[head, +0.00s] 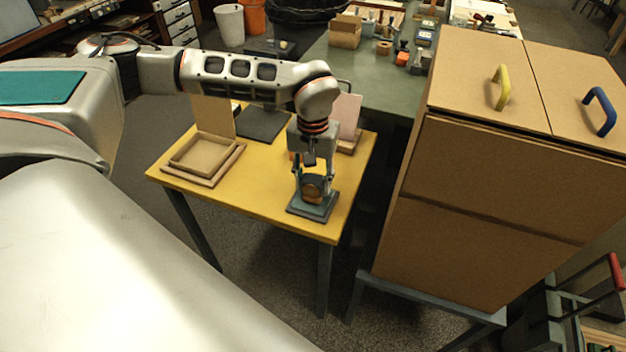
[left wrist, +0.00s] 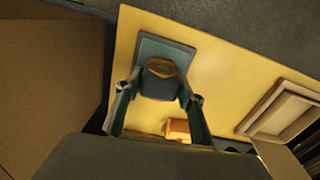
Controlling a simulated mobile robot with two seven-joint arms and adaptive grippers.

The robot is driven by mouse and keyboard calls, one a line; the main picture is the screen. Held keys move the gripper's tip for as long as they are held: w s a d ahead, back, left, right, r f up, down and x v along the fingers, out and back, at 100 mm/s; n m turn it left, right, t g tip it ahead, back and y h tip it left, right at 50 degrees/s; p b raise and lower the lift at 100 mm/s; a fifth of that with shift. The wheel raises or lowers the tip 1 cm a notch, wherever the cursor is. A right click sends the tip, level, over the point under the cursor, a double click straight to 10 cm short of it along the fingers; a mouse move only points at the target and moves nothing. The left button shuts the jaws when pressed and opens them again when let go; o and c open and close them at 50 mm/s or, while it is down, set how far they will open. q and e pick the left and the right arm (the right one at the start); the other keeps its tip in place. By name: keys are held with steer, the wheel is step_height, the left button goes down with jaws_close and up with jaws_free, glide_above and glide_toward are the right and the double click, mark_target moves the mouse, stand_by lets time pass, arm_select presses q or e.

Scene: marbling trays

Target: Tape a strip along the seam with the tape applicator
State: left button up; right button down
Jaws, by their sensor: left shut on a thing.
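My left gripper (head: 313,189) points down over the front right corner of the yellow table. Its fingers are on both sides of a dark body with a brown top, which I take to be the tape applicator (left wrist: 160,81), and it is shut on it. The body is at a flat grey-teal base (head: 322,211) on the table; whether it touches the base I cannot tell. Dark lines run between the two top panels and across the front of the cardboard cabinet (head: 470,255); which is the task's seam I cannot tell. My right gripper is out of view.
A cardboard tray (head: 212,173) stands at the table's left, near a dark flat panel (head: 262,124). An orange block (left wrist: 177,130) lies near the gripper. The cabinet has yellow (head: 503,88) and blue (head: 601,111) handles and stands close right of the table (head: 256,213).

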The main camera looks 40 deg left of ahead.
mark_target(313, 178)
arm_select(q)
steer(key=shift+s+f, duration=0.1)
steer(key=shift+f, duration=0.1)
